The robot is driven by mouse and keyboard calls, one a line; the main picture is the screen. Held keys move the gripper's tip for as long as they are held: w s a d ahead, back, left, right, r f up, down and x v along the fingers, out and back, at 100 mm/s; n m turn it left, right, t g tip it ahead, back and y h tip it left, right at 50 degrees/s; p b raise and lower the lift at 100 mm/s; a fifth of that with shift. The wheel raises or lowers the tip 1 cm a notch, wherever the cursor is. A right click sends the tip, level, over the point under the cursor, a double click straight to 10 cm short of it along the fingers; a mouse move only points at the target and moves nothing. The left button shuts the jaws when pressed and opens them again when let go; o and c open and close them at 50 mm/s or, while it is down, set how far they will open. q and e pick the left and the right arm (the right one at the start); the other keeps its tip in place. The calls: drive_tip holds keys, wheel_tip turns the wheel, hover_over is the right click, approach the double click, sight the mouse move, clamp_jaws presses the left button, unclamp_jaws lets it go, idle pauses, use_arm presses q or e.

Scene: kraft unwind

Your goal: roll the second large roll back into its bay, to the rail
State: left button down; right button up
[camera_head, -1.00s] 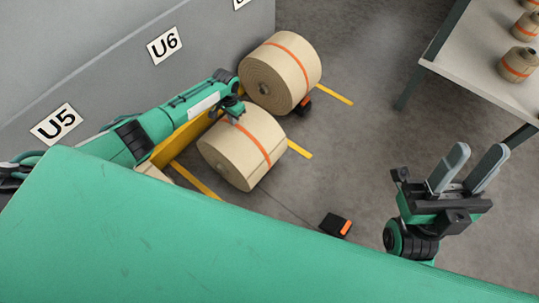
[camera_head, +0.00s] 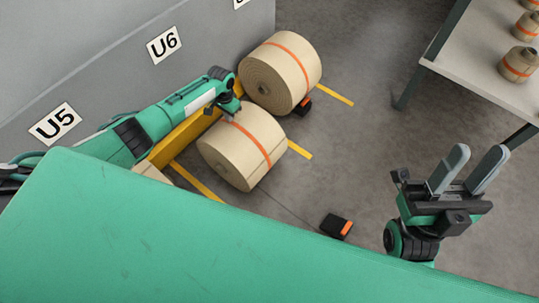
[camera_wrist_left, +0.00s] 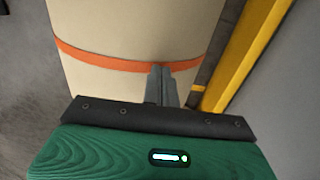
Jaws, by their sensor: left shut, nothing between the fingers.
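The nearer large kraft roll (camera_head: 236,155), tan with an orange band, lies on its side by the yellow rail (camera_head: 189,131) at the wall's foot. In the left wrist view the roll (camera_wrist_left: 130,45) fills the middle, with the rail (camera_wrist_left: 247,50) to its right and a dark strip between. My left gripper (camera_head: 234,117) is at the roll's upper, wall-side part. Its fingers (camera_wrist_left: 160,80) are closed together and empty, over the orange band; I cannot tell whether they touch. My right gripper (camera_head: 467,168) is open and empty, away to the right.
Another large roll (camera_head: 287,70) lies just beyond, with a black-orange chock (camera_head: 303,106) beside it. A loose chock (camera_head: 336,226) is on the floor. Yellow lines (camera_head: 300,149) mark bays. A table (camera_head: 455,65) with small rolls stands upper right. Open floor lies between.

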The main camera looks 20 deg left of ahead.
use_arm(q)
drive_tip(key=shift+r, duration=0.15)
drive_tip(key=shift+r+p, duration=2.4)
drive_tip(key=shift+p, duration=0.25)
